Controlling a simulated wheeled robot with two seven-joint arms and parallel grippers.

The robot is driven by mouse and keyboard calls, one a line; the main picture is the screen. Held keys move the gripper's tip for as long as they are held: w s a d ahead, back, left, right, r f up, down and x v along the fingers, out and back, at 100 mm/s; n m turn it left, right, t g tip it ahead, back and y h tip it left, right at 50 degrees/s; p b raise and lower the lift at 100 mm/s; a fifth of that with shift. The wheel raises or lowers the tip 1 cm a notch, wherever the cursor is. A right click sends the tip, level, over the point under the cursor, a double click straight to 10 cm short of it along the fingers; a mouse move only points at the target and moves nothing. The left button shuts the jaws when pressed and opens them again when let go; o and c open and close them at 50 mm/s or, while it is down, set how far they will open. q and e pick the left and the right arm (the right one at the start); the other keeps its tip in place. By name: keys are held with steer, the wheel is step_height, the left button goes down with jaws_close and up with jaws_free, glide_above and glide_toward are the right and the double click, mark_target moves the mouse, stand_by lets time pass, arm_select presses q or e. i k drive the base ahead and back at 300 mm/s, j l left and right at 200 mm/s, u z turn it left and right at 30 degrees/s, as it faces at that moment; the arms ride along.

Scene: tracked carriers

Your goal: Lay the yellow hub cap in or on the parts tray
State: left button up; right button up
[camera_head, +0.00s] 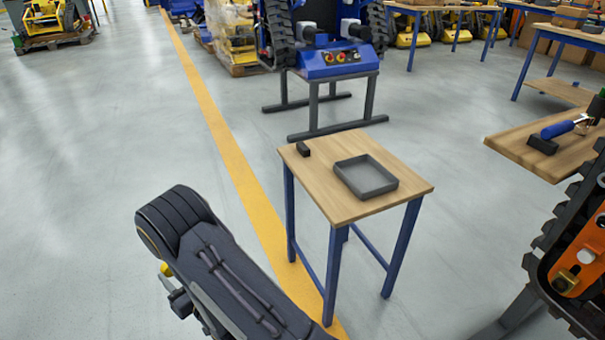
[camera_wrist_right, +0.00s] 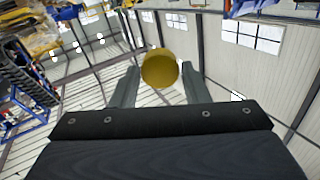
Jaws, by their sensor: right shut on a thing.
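The yellow hub cap (camera_wrist_right: 160,70) shows in the right wrist view as a round yellow disc between the fingertips of my right gripper (camera_wrist_right: 160,66). The gripper is shut on it and holds it up, clear of any surface. The parts tray (camera_head: 365,177) is a shallow grey square tray on a small wooden table with blue legs; it looks empty. One of my dark arms fills the lower left of the head view. A small yellow patch shows beside it; I cannot tell whether that is the hub cap. My left gripper is not in view.
A blue tracked machine (camera_head: 335,62) on a grey stand is behind. A wooden bench (camera_head: 520,150) with a blue-handled tool and an orange tracked machine (camera_head: 580,255) are right. Floor left is clear.

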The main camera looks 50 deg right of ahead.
mark_target(357, 171)
steer(key=i+j+u, duration=0.25)
steer(key=i, duration=0.15)
steer(key=i+z, duration=0.1)
steer(key=z, duration=0.35)
steer(key=i+z, duration=0.1)
steer(key=z, duration=0.75)
steer(key=i+j, duration=0.05)
